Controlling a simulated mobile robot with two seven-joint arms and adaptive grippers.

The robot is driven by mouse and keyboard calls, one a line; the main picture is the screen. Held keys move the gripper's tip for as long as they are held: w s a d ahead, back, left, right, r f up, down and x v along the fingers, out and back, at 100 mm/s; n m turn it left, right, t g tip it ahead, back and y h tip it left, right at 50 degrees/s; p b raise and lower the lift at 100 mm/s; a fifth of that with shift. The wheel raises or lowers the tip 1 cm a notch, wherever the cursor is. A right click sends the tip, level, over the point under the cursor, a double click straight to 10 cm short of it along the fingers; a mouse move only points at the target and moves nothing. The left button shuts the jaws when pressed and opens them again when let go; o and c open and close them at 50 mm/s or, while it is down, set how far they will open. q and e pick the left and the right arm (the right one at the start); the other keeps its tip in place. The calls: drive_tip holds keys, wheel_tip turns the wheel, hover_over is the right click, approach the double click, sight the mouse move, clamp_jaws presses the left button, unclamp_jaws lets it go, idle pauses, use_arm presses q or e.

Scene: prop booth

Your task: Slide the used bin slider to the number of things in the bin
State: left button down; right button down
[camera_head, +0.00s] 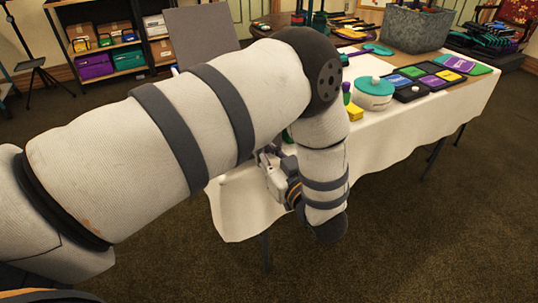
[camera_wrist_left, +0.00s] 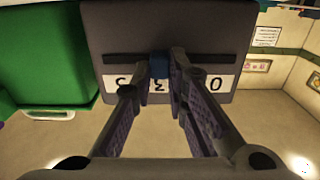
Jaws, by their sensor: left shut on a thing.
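In the left wrist view a dark panel (camera_wrist_left: 215,25) carries a slot and a white number strip (camera_wrist_left: 218,83). A 0 shows at its right end; the other digits are partly hidden by my fingers. A blue slider knob (camera_wrist_left: 160,64) sits in the slot near the strip's middle. My left gripper (camera_wrist_left: 161,68) is shut on this knob, one finger on each side. In the head view my left gripper (camera_head: 275,175) is mostly hidden behind my arm, at the table's near end. A grey speckled bin (camera_head: 412,30) stands on the table; its contents cannot be counted. My right gripper is not in view.
A green block-like thing (camera_wrist_left: 45,55) is left of the panel in the wrist view. On the white-clothed table (camera_head: 400,122) are a white round pot with a teal lid (camera_head: 373,98), a yellow block (camera_head: 354,112) and several coloured trays. Carpet in front is clear.

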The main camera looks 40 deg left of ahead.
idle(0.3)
use_arm(q)
drive_tip(key=c, duration=1.6)
unclamp_jaws()
drive_tip(key=shift+o, duration=0.2)
drive_tip(key=v, duration=1.2)
